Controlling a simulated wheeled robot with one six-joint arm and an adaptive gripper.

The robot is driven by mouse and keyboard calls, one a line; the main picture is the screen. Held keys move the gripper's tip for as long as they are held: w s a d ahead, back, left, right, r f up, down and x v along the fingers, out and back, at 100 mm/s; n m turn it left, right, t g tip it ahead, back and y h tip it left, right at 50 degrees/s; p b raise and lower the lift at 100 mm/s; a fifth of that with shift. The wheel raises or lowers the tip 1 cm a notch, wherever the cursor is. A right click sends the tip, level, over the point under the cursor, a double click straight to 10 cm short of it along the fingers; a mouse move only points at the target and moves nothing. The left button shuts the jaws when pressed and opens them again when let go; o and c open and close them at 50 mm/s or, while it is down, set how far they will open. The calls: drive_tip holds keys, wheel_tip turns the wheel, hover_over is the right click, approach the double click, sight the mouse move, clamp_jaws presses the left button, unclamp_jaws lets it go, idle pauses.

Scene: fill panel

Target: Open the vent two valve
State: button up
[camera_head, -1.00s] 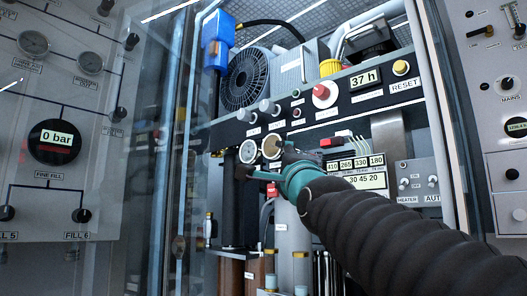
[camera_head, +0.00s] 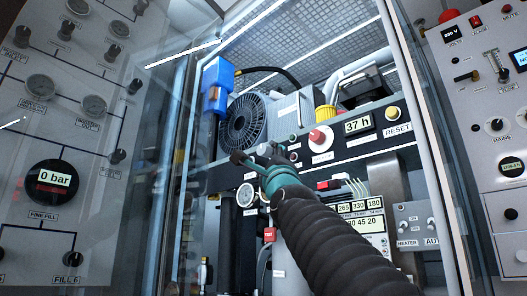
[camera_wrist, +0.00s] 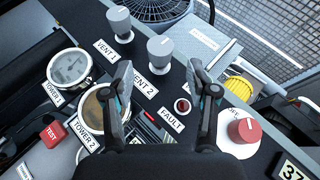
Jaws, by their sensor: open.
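The vent 2 valve is a grey round knob (camera_wrist: 160,48) on the dark panel, above its VENT 2 label (camera_wrist: 145,83) in the wrist view. My gripper (camera_wrist: 160,66) is open and empty, with one finger on each side just below the knob in that view. The knob appears ahead of the fingertips; I cannot tell whether they touch it. A similar grey vent 1 knob (camera_wrist: 119,20) is at its upper left. In the head view my gripper (camera_head: 256,156) is in front of the vent knobs and largely hides them.
The FAULT light (camera_wrist: 182,105) is close to the right finger. A red knob (camera_wrist: 244,131) is at right. Two round gauges, tower 1 (camera_wrist: 69,67) and tower 2 (camera_wrist: 101,102), are at left. A red TEST button (camera_wrist: 53,133) is below. The cabinet frame (camera_head: 440,170) stands at right.

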sight(265, 152)
drive_tip(key=p+x, duration=0.3)
drive_tip(key=x, duration=0.2)
drive_tip(key=shift+r+p, duration=0.15)
drive_tip(key=shift+p, duration=0.2)
drive_tip(key=shift+w+a+r+p, duration=0.1)
drive_tip(key=shift+w+r+p, duration=0.3)
drive_tip(key=shift+w+p, duration=0.15)
drive_tip(key=shift+c, duration=0.2)
clamp_jaws()
